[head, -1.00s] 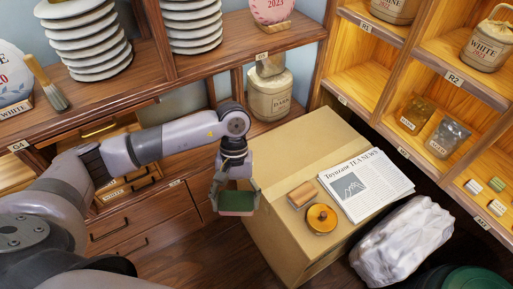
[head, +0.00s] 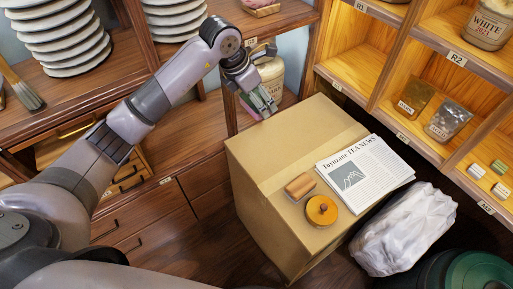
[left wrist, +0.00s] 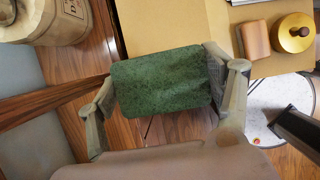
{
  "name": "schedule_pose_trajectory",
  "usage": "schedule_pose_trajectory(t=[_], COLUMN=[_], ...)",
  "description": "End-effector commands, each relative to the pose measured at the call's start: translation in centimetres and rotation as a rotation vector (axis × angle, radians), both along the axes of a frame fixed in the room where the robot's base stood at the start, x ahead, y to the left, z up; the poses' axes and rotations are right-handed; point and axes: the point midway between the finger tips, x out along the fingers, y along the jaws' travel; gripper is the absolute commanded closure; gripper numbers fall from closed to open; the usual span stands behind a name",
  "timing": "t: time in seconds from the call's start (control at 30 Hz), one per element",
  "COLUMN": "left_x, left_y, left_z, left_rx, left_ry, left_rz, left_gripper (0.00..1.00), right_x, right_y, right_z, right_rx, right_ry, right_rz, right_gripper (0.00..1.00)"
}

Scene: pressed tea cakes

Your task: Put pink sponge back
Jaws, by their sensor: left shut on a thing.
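The sponge (left wrist: 160,84) shows its green scouring face in the left wrist view, between the two fingers of my left gripper (left wrist: 163,103). In the head view a pink edge of the sponge (head: 247,107) shows beside the fingers. My left gripper (head: 260,104) is shut on the sponge and holds it off any surface, near the back left of the cardboard box (head: 262,150) and in front of the lidded jar (head: 272,72). The gripper partly hides the sponge and jar in the head view. My right gripper is not in view.
On the box lie a newspaper (head: 375,172), a small wooden block (head: 300,186) and a round orange-lidded tin (head: 321,210). A white wrapped bundle (head: 404,230) stands right of it. Shelves with plate stacks (head: 62,38) and tea bags (head: 448,121) surround the box.

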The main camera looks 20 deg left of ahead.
Motion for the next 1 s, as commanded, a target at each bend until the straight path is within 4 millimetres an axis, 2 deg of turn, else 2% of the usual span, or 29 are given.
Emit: schedule_pose_trajectory(t=[0.4,0.5,0.6,0.83,1.0], left_x=[-0.2,-0.2,-0.1,-0.1,-0.2], left_y=[0.0,0.0,0.0,0.0,0.0], left_z=[-10.8,-13.0,-14.3,-16.0,-18.7], left_rx=[-0.001,0.0,0.001,0.0,0.0], left_ry=[0.01,0.008,0.006,0.006,0.008], left_rz=[0.003,0.002,0.002,0.002,0.002], left_gripper=[0.49,0.49,0.49,0.49,0.49], right_x=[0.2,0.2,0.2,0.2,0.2], right_y=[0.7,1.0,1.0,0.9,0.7], right_z=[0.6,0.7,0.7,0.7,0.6], right_rx=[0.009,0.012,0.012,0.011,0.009], right_ry=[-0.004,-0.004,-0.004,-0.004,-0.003], right_rz=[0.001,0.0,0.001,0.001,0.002], right_gripper=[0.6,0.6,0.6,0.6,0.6])
